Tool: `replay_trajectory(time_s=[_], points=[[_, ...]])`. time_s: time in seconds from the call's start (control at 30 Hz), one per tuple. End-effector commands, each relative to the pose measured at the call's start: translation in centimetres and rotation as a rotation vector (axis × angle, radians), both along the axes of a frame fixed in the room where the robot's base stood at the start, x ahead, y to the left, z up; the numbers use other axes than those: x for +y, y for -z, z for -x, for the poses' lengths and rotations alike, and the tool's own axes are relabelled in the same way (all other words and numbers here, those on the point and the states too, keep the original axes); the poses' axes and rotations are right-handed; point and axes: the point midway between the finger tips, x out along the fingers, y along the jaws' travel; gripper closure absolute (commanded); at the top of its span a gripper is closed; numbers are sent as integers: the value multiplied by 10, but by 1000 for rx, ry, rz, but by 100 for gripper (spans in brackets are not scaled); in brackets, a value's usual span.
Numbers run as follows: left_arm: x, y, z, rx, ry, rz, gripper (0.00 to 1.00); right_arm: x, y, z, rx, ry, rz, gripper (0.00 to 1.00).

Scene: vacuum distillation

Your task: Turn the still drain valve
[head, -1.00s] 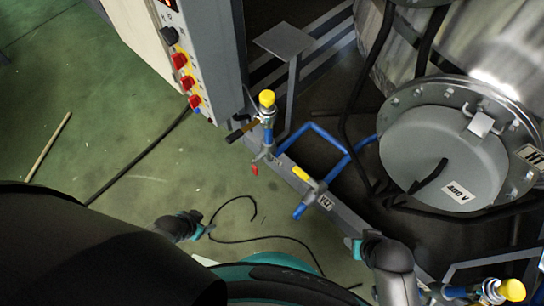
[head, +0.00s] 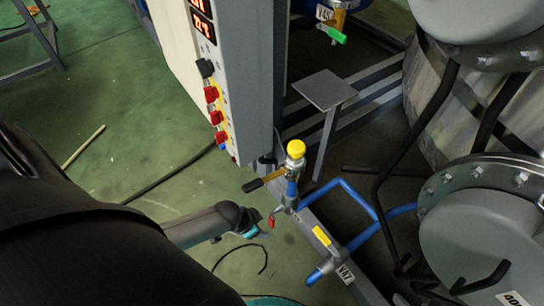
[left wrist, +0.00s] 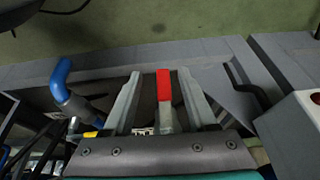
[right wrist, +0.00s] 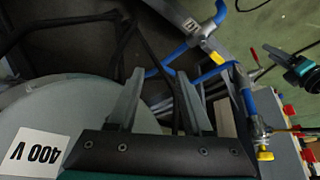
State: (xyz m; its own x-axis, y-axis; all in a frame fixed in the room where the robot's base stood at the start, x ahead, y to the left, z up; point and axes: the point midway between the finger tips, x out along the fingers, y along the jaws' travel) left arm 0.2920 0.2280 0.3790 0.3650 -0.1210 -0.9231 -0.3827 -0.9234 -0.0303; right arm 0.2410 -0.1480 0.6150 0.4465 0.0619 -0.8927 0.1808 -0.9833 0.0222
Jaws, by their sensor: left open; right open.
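In the left wrist view the red lever (left wrist: 163,85) stands between the two fingers of my open left gripper (left wrist: 162,92), closer to the right finger. In the head view my left gripper (head: 258,228) is just left of the lever; its fingertips are hard to make out. A second valve with a yellow lever (head: 321,236) sits on blue pipe beside a label. I cannot read which valve is the still drain. My right gripper (right wrist: 158,95) is open and empty.
A grey control cabinet (head: 245,80) with red knobs stands behind the left gripper. A grey flanged vessel (head: 480,225) is at right; its 400 V label (right wrist: 38,150) shows in the right wrist view. A green-handled valve (head: 335,35) is at the top. Green floor is open at left.

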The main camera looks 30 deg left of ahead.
Motion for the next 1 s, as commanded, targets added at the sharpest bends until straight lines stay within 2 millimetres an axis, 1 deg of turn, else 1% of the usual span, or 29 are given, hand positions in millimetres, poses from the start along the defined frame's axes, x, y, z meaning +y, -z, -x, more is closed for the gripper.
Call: replay_trajectory(time_s=[0.03, 0.07, 0.37, 0.7, 1.0], points=[[-5, 2, -14, -5, -1, 3, 43, 3, 0, -2, -29, -7, -10, 50], [-4, 2, -13, 0, -1, 0, 43, 6, 1, -4, -43, -11, -16, 50], [-12, 1, -37, -2, 0, 0, 43, 28, 6, -25, -199, -44, -84, 50], [-14, 16, -41, 0, 0, 0, 43, 52, 6, -42, -374, -70, -167, 50], [-15, 26, -45, 1, -1, -1, 43, 69, 2, -49, -505, -82, -235, 50]])
